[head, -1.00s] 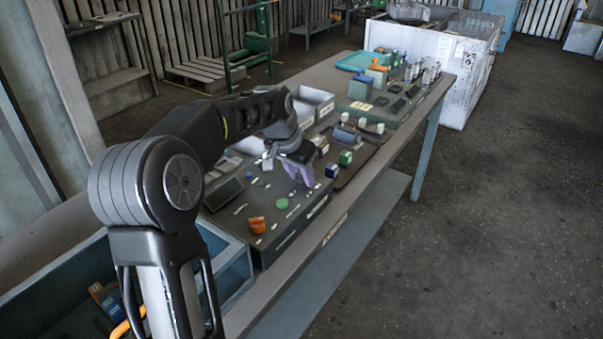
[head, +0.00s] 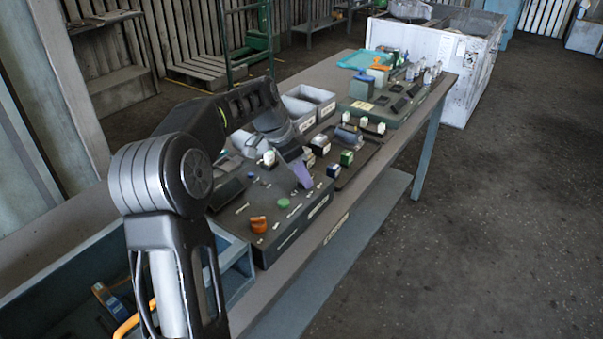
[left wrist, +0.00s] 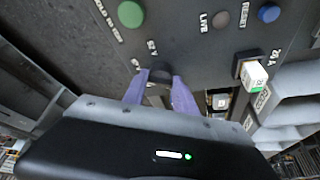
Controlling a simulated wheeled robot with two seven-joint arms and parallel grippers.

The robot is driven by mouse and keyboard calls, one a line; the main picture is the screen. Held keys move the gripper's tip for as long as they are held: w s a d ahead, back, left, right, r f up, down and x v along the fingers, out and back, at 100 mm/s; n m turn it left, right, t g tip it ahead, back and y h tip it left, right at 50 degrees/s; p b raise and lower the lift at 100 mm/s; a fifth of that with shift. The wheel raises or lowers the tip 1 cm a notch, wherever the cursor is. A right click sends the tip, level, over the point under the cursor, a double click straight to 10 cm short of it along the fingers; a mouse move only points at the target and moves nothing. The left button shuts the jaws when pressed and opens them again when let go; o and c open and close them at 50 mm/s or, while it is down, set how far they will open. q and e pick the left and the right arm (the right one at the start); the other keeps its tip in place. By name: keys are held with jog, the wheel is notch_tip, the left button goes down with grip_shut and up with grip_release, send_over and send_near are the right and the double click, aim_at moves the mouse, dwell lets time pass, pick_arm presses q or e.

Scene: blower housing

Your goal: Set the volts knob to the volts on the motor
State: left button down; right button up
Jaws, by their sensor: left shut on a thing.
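My left gripper (head: 302,174) is over the far right part of the dark control panel (head: 272,208), its purple fingers pointing down. In the left wrist view, its fingers (left wrist: 160,88) are shut on a dark round knob (left wrist: 160,75), one on each side. Small white labels around this knob, partly hidden by the fingers, seem to carry volt marks. The knob's pointer cannot be made out. What looks like the motor, a grey cylinder (head: 346,136), lies on a dark tray behind the panel; its label is too small to read. My right gripper is not in view.
Grey bins (head: 310,100) stand behind. A blue-grey crate (head: 232,262) is at the near end. The floor right of the table is clear.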

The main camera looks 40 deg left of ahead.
pick_arm(q)
jog(key=c, duration=1)
grip_release()
jog(key=v, duration=0.7)
jog(key=shift+s+r, duration=0.15)
jog(key=shift+r, duration=0.15)
